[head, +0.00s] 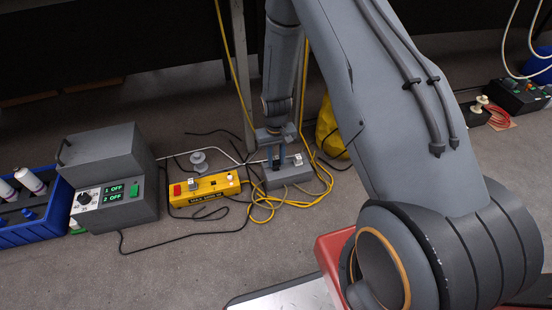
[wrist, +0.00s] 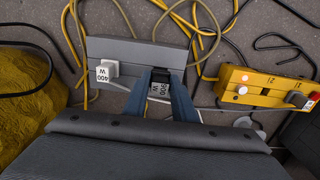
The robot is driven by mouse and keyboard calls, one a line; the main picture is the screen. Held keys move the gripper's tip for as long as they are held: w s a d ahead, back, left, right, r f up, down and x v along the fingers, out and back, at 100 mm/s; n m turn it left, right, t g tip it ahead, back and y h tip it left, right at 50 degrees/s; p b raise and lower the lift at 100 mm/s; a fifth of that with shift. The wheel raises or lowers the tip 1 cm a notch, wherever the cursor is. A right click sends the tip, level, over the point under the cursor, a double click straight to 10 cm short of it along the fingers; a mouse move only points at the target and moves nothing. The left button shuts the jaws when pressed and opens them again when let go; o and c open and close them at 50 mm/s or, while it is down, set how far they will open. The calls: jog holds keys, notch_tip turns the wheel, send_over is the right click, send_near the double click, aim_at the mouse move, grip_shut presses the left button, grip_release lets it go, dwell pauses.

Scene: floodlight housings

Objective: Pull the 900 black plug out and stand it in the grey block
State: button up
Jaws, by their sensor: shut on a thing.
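The grey block (head: 290,174) lies on the floor right of the yellow socket box (head: 205,187); it also shows in the wrist view (wrist: 125,47). My gripper (wrist: 161,80) is shut on the black plug (wrist: 160,87), whose label reads 900 W. In the head view my gripper (head: 277,162) points down at the left part of the block. The plug is at the block, but the fingers hide its lower end, so I cannot tell whether it is seated or just above. A white 400 W plug (wrist: 106,71) stands at the block's other end.
Yellow and black cables loop over the floor around the block and box. A grey control unit (head: 113,180) with displays reading 1 OFF and 2 OFF stands left, beside a blue crate (head: 38,235). A yellow bag (head: 328,130) lies behind the block.

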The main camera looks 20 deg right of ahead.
jog(key=shift+f+b, duration=0.4)
jog(key=shift+f, duration=0.7)
dwell(0.6)
jog(key=o, duration=1.1)
jog(key=shift+r+p, duration=2.8)
jog(key=shift+r, duration=0.65)
